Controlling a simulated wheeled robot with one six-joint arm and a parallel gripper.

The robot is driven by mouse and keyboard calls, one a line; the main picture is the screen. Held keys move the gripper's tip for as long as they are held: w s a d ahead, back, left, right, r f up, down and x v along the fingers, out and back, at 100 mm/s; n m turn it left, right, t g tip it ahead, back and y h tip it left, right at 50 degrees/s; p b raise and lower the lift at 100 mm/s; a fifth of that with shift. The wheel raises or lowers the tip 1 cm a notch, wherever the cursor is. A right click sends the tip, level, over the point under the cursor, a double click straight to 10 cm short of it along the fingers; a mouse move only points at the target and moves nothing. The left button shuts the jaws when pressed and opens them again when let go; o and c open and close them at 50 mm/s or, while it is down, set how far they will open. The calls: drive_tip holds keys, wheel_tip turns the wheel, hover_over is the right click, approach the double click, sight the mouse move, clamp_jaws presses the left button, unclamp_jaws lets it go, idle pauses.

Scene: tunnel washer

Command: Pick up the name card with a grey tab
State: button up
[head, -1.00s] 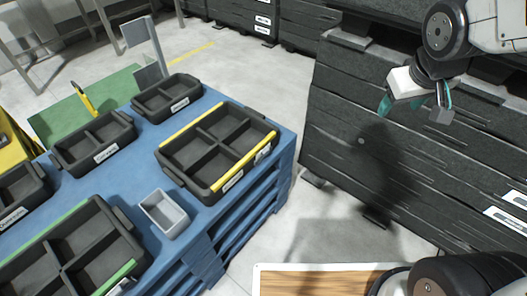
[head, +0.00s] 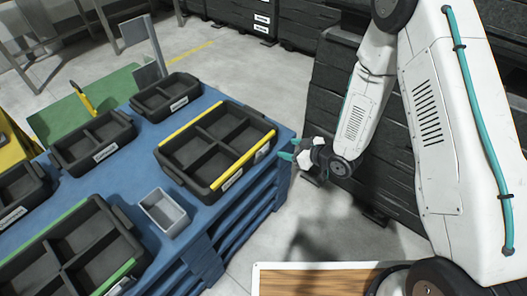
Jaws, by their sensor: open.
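My gripper (head: 289,149) is open, with teal fingers. It is just right of the yellow-edged tray (head: 206,187), with its fingers pointing left toward the tray's right end. A small white card (head: 262,151) sits on the front side of that tray, close to the fingertips but apart from them in the picture. Another white label (head: 232,180) is further left on the same side. Both are too small for me to tell whether either has a grey tab. I see nothing held between the fingers.
The blue table (head: 205,236) also holds a small grey bin (head: 154,223), a green-edged tray (head: 110,216) and other black labelled trays (head: 152,107). Stacked dark panels (head: 326,95) stand behind my arm. A wood-topped board (head: 310,281) is at the bottom. Floor shows between table and panels.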

sight(266, 152)
drive_tip(key=shift+y, duration=0.6)
drive_tip(key=a+f, duration=0.1)
drive_tip(key=a, duration=0.1)
drive_tip(key=w+a+f, duration=0.1)
drive_tip(key=a+f, duration=0.1)
drive_tip(key=w+a+f, duration=0.1)
drive_tip(key=a+f, duration=0.1)
drive_tip(key=a, duration=0.1)
drive_tip(key=shift+w+f, duration=0.15)
drive_tip(key=shift+w, duration=0.1)
drive_tip(key=c, duration=1.1)
